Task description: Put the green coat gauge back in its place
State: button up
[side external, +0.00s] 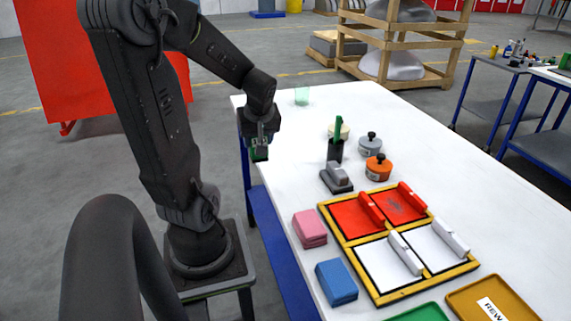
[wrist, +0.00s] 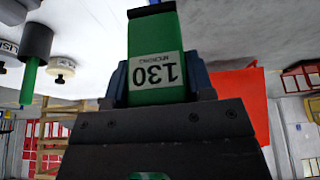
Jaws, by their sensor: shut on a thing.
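The green coat gauge (wrist: 150,35) is a green block with a white label reading 130 microns, upside down in the wrist view. My gripper (wrist: 160,80) is shut on it, with one finger on each side. In the side view my gripper (side external: 260,140) points down at the left edge of the white table, and the gauge (side external: 260,154) shows as a small dark green piece below it. A pale green translucent shape (side external: 302,96) stands at the table's far end. I cannot tell what it is.
A black cup with a green stick (side external: 335,150), a grey block on a dark base (side external: 337,178) and knobbed grey (side external: 370,145) and orange (side external: 378,168) pots stand right of my gripper.

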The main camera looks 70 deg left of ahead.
jog(key=shift+w+d+f, duration=0.85)
jog(key=shift+w+f, duration=0.8)
jog(key=shift+f, duration=0.1)
jog(key=shift+w+d+f, duration=0.8)
jog(key=shift+w+f, duration=0.8)
jog(key=shift+f, duration=0.2)
jog(key=shift+w+d+f, duration=0.85)
jog(key=shift+w+f, duration=0.8)
jog(key=shift+f, duration=0.1)
jog(key=o, duration=1.1)
jog(key=shift+f, duration=0.15)
jog(key=v, duration=1.2)
jog(key=s+d+r+m+t+h, duration=0.1)
jog(key=s+d+r+m+t, duration=0.1)
jog(key=d+m, duration=0.4)
jog(key=s+d+r+m+t+h, duration=0.1)
jog(key=s+d+r+m+h, duration=0.1)
jog(key=d+r+m, duration=0.2)
jog(key=s+d+r+m+t+h, duration=0.1)
jog(key=s+d+r+m+t, duration=0.1)
jog(key=d+m, duration=0.5)
jog(key=shift+s+d+r+m+t, duration=0.3)
jog(key=shift+s+r+m, duration=0.2)
jog(key=shift+s, duration=0.1)
